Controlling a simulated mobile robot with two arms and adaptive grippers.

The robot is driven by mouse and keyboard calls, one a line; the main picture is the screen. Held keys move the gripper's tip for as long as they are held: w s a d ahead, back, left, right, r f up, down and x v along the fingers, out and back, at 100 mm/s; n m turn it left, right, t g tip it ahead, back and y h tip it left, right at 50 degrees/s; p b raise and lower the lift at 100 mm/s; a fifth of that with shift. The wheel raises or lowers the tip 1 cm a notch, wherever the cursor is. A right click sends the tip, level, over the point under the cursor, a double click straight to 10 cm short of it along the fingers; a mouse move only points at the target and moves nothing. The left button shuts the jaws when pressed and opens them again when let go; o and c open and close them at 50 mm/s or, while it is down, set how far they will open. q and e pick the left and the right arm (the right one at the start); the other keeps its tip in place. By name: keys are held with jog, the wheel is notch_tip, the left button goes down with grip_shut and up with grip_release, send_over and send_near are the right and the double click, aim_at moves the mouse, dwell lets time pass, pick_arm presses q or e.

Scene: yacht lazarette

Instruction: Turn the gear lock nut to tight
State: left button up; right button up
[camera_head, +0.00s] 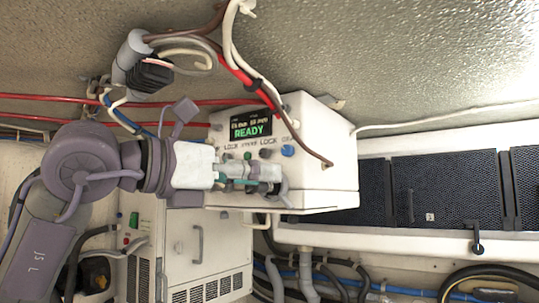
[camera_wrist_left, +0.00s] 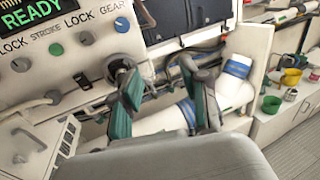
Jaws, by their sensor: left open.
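The white control box (camera_head: 325,165) carries a display (camera_head: 251,125) reading READY and a row of labels that includes LOCK and GEAR. The blue knob (camera_head: 288,151) sits under the GEAR label, and it also shows in the left wrist view (camera_wrist_left: 121,25). A dark round fitting (camera_wrist_left: 121,66) projects from the panel below it; I cannot tell for sure that it is the gear lock nut. My left gripper (camera_head: 270,178) is in front of the panel's lower right. Its fingers are apart in the left wrist view (camera_wrist_left: 165,88), the left one close to that fitting. Contact is unclear. My right gripper is not in view.
A grey knob (camera_wrist_left: 89,40) and a green button (camera_wrist_left: 56,50) sit left of the blue knob. A red and brown cable (camera_head: 265,95) hangs across the box's front. Dark panels (camera_head: 440,190) stand at the right. A white cabinet (camera_head: 210,245) is below.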

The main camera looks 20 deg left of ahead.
pick_arm(q)
jog(key=s+a+r+n+t+y, duration=0.3)
jog(key=a+r+y, duration=0.2)
jog(key=a, duration=0.3)
jog(key=p, duration=0.6)
send_near(262, 152)
jog(key=x, duration=0.7)
jog(key=shift+w+d+r, duration=0.1)
jog(key=shift+w+d, duration=0.05)
jog(key=shift+w, duration=0.15)
jog(key=shift+w+d, duration=0.2)
jog(key=shift+w, duration=0.35)
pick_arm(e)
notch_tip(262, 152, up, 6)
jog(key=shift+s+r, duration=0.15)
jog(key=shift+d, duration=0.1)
pick_arm(q)
grip_shut()
